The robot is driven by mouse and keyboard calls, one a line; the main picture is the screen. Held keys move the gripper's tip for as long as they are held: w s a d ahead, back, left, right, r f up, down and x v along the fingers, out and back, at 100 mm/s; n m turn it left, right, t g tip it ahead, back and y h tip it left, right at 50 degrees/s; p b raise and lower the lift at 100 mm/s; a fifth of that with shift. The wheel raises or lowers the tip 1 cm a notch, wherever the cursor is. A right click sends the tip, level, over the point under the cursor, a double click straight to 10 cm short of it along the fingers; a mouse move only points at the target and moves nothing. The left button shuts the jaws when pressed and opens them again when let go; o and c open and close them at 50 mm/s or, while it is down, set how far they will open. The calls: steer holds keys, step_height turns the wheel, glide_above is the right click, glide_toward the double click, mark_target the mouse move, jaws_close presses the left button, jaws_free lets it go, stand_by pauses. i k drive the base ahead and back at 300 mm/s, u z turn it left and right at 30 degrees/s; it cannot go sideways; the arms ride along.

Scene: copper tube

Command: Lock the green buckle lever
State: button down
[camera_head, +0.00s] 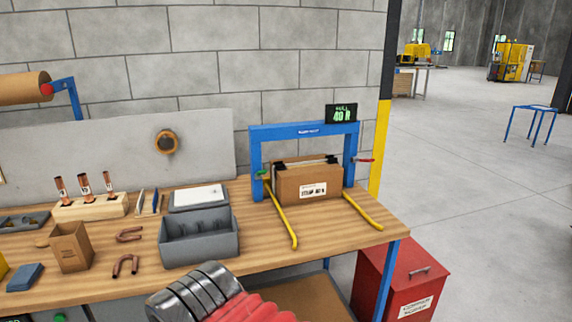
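The green buckle lever (262,173) is small and sits low on the left post of the blue frame (304,131) at the back right of the workbench. A cardboard box (308,186) with a white label stands inside the frame. A red lever (365,160) sticks out at the right post. My gripper's fingers are not in view. Only a grey ribbed and red part of my arm shows at the bottom centre, well in front of the frame.
Two yellow bars (282,218) reach forward from the frame over the wooden bench (260,253). A grey bin (199,240), copper tubes in a wooden block (91,207), and bent copper pieces (125,265) lie left. A red container (399,285) stands below right.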

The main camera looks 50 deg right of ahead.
mark_target(262, 173)
steer(key=z, duration=0.5)
steer(key=i, duration=1)
steer(key=z, duration=0.05)
